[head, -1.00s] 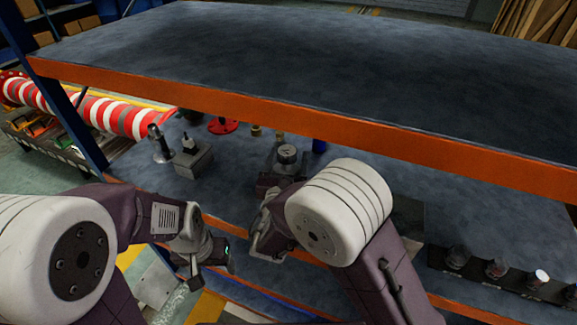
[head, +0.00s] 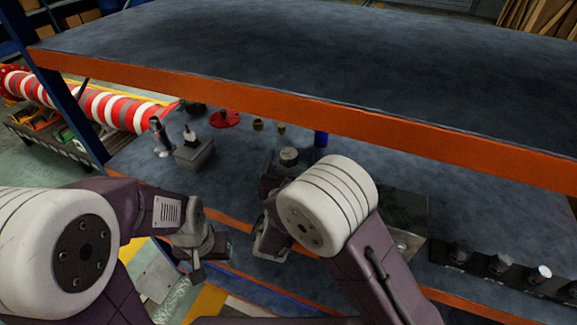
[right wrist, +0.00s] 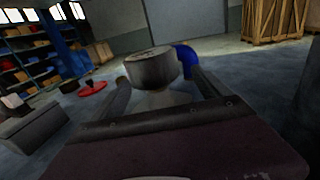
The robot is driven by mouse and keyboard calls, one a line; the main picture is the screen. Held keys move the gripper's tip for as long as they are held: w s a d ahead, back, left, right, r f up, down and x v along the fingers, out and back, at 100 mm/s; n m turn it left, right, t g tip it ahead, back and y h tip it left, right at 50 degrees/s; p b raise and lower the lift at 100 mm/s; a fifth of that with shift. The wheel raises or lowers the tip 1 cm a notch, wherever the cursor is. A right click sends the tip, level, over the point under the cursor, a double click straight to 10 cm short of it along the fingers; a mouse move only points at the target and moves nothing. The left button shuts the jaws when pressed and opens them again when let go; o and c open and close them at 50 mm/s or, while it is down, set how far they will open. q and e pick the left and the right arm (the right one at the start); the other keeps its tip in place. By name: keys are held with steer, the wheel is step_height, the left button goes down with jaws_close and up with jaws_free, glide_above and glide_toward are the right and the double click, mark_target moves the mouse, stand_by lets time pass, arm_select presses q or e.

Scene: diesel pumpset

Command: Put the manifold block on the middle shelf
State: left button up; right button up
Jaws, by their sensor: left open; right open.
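A grey block with a small fitting on top (head: 193,154) stands on the shelf below the top one. It may be the manifold block, but I cannot tell for sure. It also shows at the left edge of the right wrist view (right wrist: 32,132). My right gripper (right wrist: 160,92) is open, with a short grey round part (right wrist: 152,67) in front of and between its fingers. I cannot tell whether they touch it. In the head view this part (head: 289,155) shows beyond my right wrist. My left gripper (head: 218,248) is open and empty, in front of the shelf's orange edge.
The top shelf (head: 300,50) is bare and overhangs the parts. A red flanged part (head: 225,119), a blue cylinder (head: 320,138) and a metal fitting (head: 160,138) stand nearby. A dark strip with several round parts (head: 500,265) lies at the right.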

steer(key=s, duration=0.4)
steer(key=s+a, duration=0.1)
steer(key=s, duration=0.3)
steer(key=s+a, duration=0.1)
steer(key=s, duration=0.3)
steer(key=shift+b, duration=0.35)
